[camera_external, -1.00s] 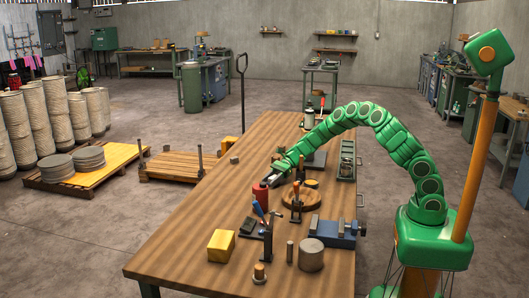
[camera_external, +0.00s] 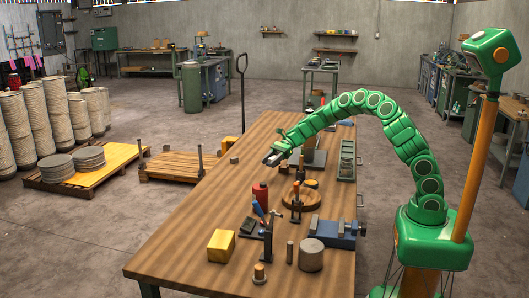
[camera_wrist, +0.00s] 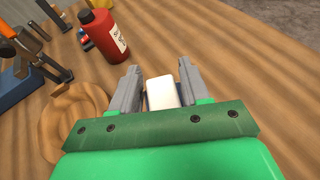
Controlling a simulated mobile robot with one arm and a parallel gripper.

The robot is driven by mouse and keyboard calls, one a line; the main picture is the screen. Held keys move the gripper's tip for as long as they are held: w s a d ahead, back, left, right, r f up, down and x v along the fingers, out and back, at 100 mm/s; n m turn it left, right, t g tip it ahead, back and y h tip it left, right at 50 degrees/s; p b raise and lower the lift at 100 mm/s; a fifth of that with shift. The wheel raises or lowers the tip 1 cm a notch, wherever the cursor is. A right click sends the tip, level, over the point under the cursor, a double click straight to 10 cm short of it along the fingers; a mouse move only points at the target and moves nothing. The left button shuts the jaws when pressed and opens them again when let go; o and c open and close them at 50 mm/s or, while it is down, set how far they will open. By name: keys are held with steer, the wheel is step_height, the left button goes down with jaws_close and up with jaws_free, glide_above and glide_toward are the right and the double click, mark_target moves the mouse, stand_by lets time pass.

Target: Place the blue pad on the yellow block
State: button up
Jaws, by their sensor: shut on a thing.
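My gripper (camera_external: 270,160) is above the far-left part of the bench, beyond the red bottle (camera_external: 260,193). In the wrist view its two grey fingers (camera_wrist: 158,78) stand on either side of a small block, white on top with dark blue edges (camera_wrist: 162,92); it is held between them. I cannot tell for sure whether this is the blue pad. The yellow block (camera_external: 221,245) sits at the near left of the bench, well away from my gripper. Its visible top looks bare.
A round wooden piece (camera_external: 301,199), a blue vise (camera_external: 335,232), a metal cylinder (camera_external: 311,255) and upright tools stand mid-bench. A dark flat piece (camera_external: 249,228) lies right of the yellow block. The red bottle also shows in the wrist view (camera_wrist: 105,35). The bench's left side (camera_external: 190,225) is clear.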

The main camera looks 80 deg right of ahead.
steer(key=w+a+r+n+g, duration=0.1)
steer(key=w+a, duration=0.2)
steer(key=a, duration=0.3)
steer(key=w+a, duration=0.3)
steer(key=a, duration=0.4)
step_height(320, 180, up, 4)
steer(key=r+n+g+y, duration=0.1)
steer(key=n+g+y, duration=0.1)
steer(key=n+g, duration=0.25)
glide_above(219, 242)
steer(key=shift+m, duration=0.25)
steer(key=shift+f, duration=4.85)
steer(key=shift+f, duration=0.1)
steer(key=o, duration=1)
steer(key=shift+o, duration=0.2)
steer(key=v, duration=1.2)
